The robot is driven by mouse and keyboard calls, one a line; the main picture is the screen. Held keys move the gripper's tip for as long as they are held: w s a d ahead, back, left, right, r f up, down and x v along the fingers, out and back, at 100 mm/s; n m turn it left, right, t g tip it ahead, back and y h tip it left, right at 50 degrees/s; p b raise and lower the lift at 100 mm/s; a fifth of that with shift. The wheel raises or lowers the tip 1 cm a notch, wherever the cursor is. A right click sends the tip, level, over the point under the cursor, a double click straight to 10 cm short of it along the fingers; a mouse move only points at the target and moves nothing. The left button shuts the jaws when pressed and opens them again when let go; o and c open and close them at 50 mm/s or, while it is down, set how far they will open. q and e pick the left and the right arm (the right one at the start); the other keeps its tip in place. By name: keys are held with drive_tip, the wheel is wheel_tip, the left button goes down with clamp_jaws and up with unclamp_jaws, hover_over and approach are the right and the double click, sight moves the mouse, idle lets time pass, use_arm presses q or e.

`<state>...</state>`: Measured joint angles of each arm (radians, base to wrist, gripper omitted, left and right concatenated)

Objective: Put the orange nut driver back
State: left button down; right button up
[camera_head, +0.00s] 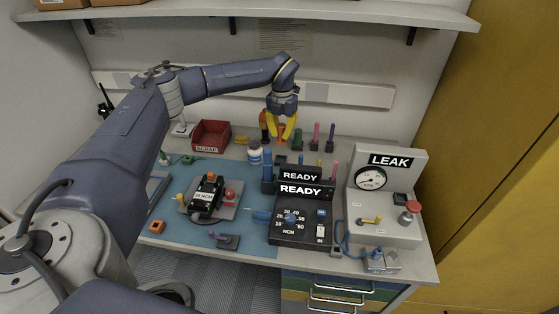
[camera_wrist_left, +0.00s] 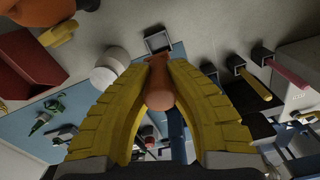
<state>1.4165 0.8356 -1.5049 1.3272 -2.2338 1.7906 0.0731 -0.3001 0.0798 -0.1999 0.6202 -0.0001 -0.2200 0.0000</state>
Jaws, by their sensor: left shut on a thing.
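My left gripper (camera_head: 284,138) is at the back of the bench, pointing down, its yellow fingers shut on the orange nut driver. In the left wrist view the orange driver (camera_wrist_left: 159,88) is between the two fingers (camera_wrist_left: 160,75). A small square holder (camera_wrist_left: 157,42) shows just past the driver's narrow end. I cannot tell whether the driver touches it. Similar holders with other drivers stand to the right, including a pink one (camera_head: 316,135) and a purple one (camera_head: 331,136). My right gripper is in neither view.
A white bottle (camera_head: 255,154) and a red scrap bin (camera_head: 211,136) stand left of the gripper. The black READY unit (camera_head: 303,226) and the grey LEAK box (camera_head: 387,205) stand in front and to the right. A shelf (camera_head: 300,14) hangs above.

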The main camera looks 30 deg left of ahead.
use_arm(q)
drive_tip(key=shift+a+f, duration=0.15)
drive_tip(key=shift+f, duration=4.7)
drive_tip(key=shift+f, duration=0.15)
drive_tip(key=c, duration=1.4)
unclamp_jaws()
wheel_tip(320, 180, up, 12)
drive_tip(key=shift+s+r, duration=0.15)
